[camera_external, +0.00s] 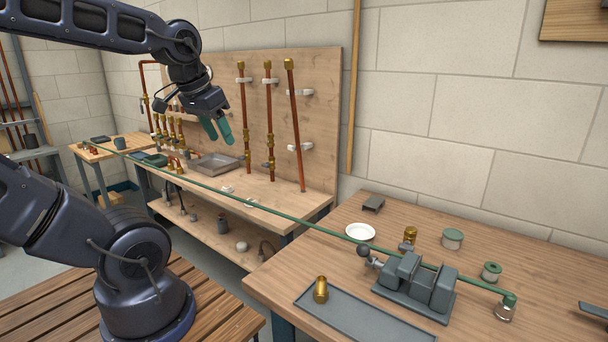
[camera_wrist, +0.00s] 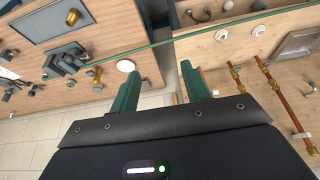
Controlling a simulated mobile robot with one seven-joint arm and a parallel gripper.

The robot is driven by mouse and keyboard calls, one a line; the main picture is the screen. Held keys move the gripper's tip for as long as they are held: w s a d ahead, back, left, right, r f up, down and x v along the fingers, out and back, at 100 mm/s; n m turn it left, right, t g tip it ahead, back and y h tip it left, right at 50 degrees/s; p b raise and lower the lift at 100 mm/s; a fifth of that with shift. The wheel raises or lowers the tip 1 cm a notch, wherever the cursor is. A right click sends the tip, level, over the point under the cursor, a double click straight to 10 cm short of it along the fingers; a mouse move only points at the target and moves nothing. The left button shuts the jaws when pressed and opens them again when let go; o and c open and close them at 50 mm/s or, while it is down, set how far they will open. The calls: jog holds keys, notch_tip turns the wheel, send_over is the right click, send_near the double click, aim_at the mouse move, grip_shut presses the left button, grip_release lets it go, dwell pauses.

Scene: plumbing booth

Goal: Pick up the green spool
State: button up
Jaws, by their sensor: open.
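Two spools with green tops stand on the wooden table at the right in the external view. The larger spool (camera_external: 453,238) has a pale body. The smaller spool (camera_external: 491,271) is closer to the table's right end and has green rims around a pale middle. I cannot tell which one is meant. My gripper (camera_external: 217,128) is raised in front of the pipe board, far left of both spools and above their table. Its green fingers are apart with nothing between them, as the wrist view (camera_wrist: 162,85) also shows. I cannot make out the spools clearly in the wrist view.
A long green pipe (camera_external: 300,223) crosses the gap between tables and passes the grey vise (camera_external: 415,284). A white plate (camera_external: 360,232), brass fittings (camera_external: 320,290) and a grey tray (camera_external: 365,318) share the spools' table. Copper pipes (camera_external: 296,130) stand on the board near my gripper.

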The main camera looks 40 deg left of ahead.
jog(key=w+d+r+m+g, duration=0.1)
jog(key=w+d+r+m, duration=0.1)
jog(key=w+d, duration=0.45)
jog(key=w+d+r+m, duration=0.1)
jog(key=w+d+r, duration=0.15)
jog(key=w, duration=0.65)
jog(key=w+d+f+m+g, duration=0.1)
jog(key=w+d+f+m, duration=0.2)
jog(key=w+d, duration=1.1)
jog(key=m+g, duration=0.3)
jog(key=m, duration=0.2)
send_over(493, 266)
notch_tip(493, 266, down, 25)
jog(key=shift+f, duration=5.4)
jog(key=c, duration=0.7)
jog(key=shift+o, duration=0.2)
jog(key=shift+r, duration=0.15)
